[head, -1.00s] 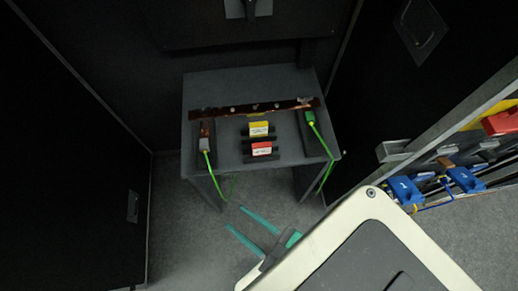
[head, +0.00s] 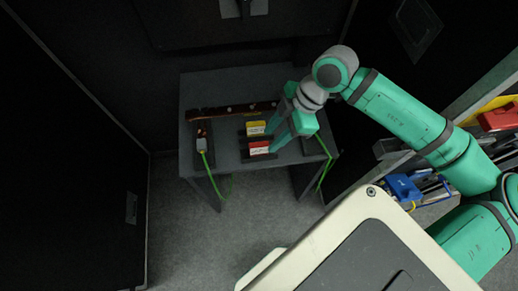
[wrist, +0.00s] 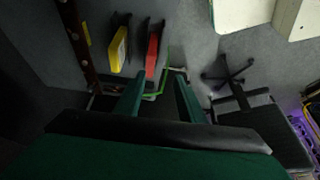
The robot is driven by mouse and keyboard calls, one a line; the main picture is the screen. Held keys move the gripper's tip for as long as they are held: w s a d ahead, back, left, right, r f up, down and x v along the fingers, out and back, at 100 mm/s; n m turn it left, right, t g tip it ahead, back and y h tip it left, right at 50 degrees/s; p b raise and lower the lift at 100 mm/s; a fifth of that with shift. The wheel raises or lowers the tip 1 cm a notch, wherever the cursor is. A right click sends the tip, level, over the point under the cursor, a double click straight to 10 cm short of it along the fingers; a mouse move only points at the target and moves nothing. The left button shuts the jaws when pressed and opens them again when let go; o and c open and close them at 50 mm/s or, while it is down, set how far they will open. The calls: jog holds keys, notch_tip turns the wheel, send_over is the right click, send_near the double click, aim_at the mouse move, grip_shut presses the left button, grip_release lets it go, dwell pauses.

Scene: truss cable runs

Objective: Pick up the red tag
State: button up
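The red tag (head: 259,148) stands in a dark holder on the front part of the small grey table, its white label showing. In the wrist view the red tag (wrist: 153,48) is just beyond the fingertips, roughly ahead of the gap between them. My gripper (head: 272,141) is over the table at the right side of the tags, fingers pointing left. In the wrist view my gripper (wrist: 160,76) is open, with nothing between its two green fingers. Whether a finger touches the red tag cannot be told.
A yellow tag (head: 256,128) stands in its own holder just behind the red one. A copper-coloured bar (head: 217,112) lies across the table behind both. A green cable (head: 207,164) hangs off the left front; another hangs at the right. Dark walls flank the table closely.

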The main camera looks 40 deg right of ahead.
aim_at(261, 144)
jog(key=shift+m, duration=0.3)
jog(key=shift+w+d+x, duration=0.2)
jog(key=shift+w+x, duration=0.1)
jog(key=shift+x, duration=1.3)
jog(key=shift+w+d+x, duration=0.25)
jog(key=shift+x, duration=1.4)
jog(key=shift+w+d+x, duration=0.2)
jog(key=shift+w+x, duration=0.1)
jog(key=shift+x, duration=1.3)
jog(key=shift+s+f, duration=0.1)
jog(key=shift+h, duration=0.3)
jog(key=shift+c, duration=0.6)
grip_shut()
